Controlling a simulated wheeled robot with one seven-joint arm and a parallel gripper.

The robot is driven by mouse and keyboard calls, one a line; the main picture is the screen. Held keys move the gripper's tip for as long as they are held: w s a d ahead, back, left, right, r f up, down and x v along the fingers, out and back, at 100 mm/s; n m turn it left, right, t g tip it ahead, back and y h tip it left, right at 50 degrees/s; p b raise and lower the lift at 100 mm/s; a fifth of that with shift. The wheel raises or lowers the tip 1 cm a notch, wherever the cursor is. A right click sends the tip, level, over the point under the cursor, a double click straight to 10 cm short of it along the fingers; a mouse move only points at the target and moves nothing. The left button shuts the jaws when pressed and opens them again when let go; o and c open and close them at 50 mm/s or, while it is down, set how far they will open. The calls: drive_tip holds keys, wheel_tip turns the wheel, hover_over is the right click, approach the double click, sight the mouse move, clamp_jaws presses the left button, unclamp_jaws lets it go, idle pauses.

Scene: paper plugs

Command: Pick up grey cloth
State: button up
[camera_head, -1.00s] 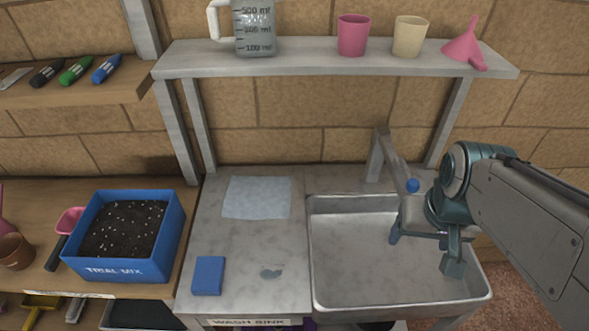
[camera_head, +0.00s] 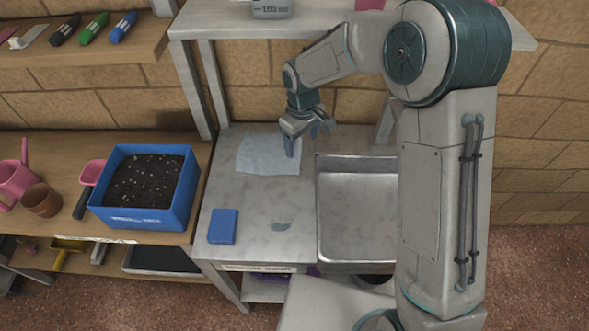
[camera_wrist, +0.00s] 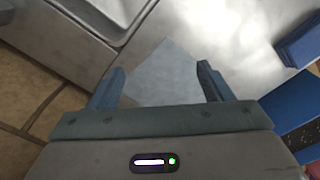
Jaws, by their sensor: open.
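The grey cloth (camera_head: 262,158) is a pale blue-grey square lying flat at the back of the metal counter, left of the sink. My gripper (camera_head: 303,145) is open and empty above the cloth's right side in the head view. In the wrist view my gripper (camera_wrist: 160,85) has its two fingers spread, with the cloth (camera_wrist: 163,75) showing between and beyond them. Part of the cloth is hidden by the gripper. I cannot tell the exact height of the fingers above it.
The sink (camera_head: 345,215) is to the right, partly behind my arm. A blue soil box (camera_head: 140,215) stands on the left bench. A shelf (camera_head: 240,22) crosses above the counter.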

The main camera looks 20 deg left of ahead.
sight(294, 172)
drive_tip(key=shift+n, duration=0.3)
drive_tip(key=f+b, duration=0.2)
drive_tip(key=f, duration=0.2)
drive_tip(key=a+f+b, duration=0.1)
drive_tip(key=f+b, duration=0.1)
drive_tip(key=f, duration=0.2)
drive_tip(key=a+f+b, duration=0.1)
drive_tip(key=f+b, duration=0.1)
drive_tip(key=f, duration=0.1)
drive_tip(key=shift+f, duration=0.4)
clamp_jaws()
wheel_tip(294, 172, up, 12)
drive_tip(key=p, duration=0.6)
drive_tip(key=shift+p, duration=0.3)
